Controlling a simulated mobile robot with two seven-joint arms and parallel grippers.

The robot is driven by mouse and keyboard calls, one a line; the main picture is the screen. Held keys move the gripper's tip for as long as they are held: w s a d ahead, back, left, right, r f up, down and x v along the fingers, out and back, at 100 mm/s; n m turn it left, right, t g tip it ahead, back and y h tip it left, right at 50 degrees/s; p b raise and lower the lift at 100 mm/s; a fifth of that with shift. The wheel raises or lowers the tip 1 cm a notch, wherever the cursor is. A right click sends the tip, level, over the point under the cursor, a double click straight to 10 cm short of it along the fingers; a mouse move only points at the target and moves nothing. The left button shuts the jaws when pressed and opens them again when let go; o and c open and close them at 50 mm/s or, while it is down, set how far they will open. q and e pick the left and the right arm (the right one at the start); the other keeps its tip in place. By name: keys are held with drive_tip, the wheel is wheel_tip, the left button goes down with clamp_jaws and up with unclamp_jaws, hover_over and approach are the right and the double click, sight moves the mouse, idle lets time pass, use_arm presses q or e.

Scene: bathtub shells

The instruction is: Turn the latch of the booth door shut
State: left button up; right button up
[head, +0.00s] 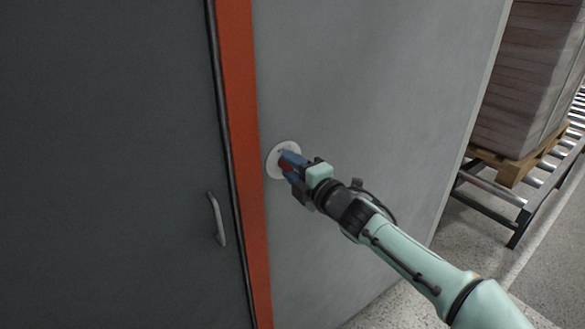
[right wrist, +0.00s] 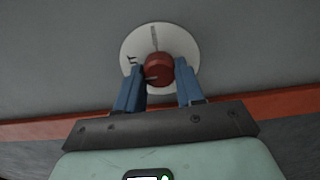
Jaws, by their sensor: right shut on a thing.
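The latch is a red knob (head: 285,168) on a white round plate (head: 271,165), fixed to the grey wall just right of the orange frame. The right wrist view shows the red knob (right wrist: 158,70) and the plate (right wrist: 180,42), which has small dark marks. My right gripper (head: 289,159) has its blue fingers on either side of the knob and is shut on it. The fingers partly hide the knob in the head view. The dark grey booth door (head: 110,150) stands at the left, its black-edged side along the orange frame, with no clear gap visible. My left gripper is out of view.
A pale bar handle (head: 216,218) sticks out from the door, left of the orange frame (head: 243,130). At the right, stacked boxes (head: 525,80) on a wooden pallet (head: 508,165) stand on a roller conveyor. Speckled floor lies clear beside the wall.

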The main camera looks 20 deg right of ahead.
drive_tip(key=o, duration=1)
drive_tip(key=shift+o, duration=0.2)
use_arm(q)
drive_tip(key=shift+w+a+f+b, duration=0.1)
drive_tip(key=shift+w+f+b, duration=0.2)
use_arm(e)
drive_tip(key=v, duration=1.3)
drive_tip(key=shift+s, duration=0.2)
drive_tip(key=shift+d, duration=0.1)
